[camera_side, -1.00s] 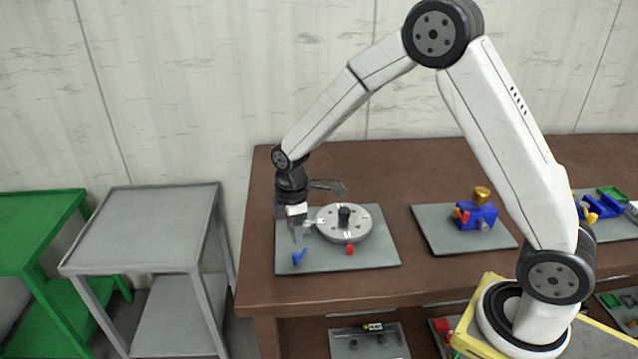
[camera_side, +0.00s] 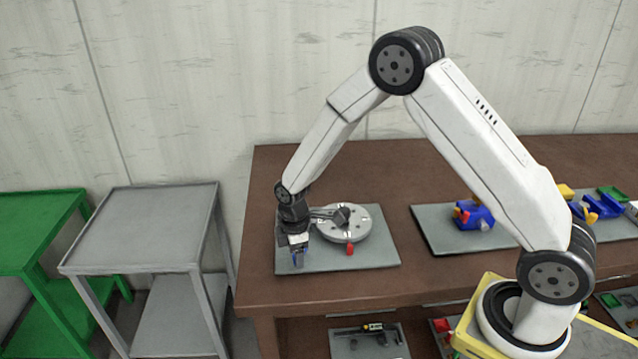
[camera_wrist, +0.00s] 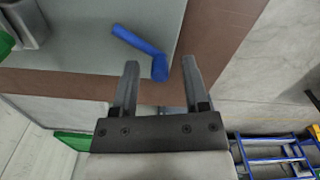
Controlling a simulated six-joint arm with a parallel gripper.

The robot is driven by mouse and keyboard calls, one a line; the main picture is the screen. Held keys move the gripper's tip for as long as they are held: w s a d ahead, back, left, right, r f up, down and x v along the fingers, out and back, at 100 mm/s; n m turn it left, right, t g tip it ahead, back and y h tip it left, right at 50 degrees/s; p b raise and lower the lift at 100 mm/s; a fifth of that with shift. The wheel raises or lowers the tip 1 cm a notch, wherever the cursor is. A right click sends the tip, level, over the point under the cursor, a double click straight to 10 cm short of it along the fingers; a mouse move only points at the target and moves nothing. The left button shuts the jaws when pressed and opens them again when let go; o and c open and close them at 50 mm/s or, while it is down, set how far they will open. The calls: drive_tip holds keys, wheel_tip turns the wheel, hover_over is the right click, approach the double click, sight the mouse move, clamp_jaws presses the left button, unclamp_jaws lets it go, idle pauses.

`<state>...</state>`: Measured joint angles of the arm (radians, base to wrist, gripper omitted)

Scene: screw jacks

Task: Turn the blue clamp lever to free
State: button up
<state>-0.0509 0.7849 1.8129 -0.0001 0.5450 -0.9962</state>
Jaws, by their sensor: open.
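The blue clamp lever (camera_wrist: 138,40) lies near the edge of a grey plate in the wrist view, its arm pointing up and left from a rounded end. In the side view only bits of the blue lever (camera_side: 294,258) show behind my fingers. My gripper (camera_wrist: 160,75) is open, and the lever's rounded end appears between its fingertips. I cannot tell whether the fingers touch it. In the side view my gripper (camera_side: 297,262) points down at the left front part of the plate.
The grey plate (camera_side: 370,258) also carries a round grey disc (camera_side: 357,228) with a red lever (camera_side: 350,249), just right of my gripper. Another plate (camera_side: 435,240) with a blue device (camera_side: 474,215) lies farther right. The brown table's left edge is close by.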

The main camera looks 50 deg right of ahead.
clamp_jaws()
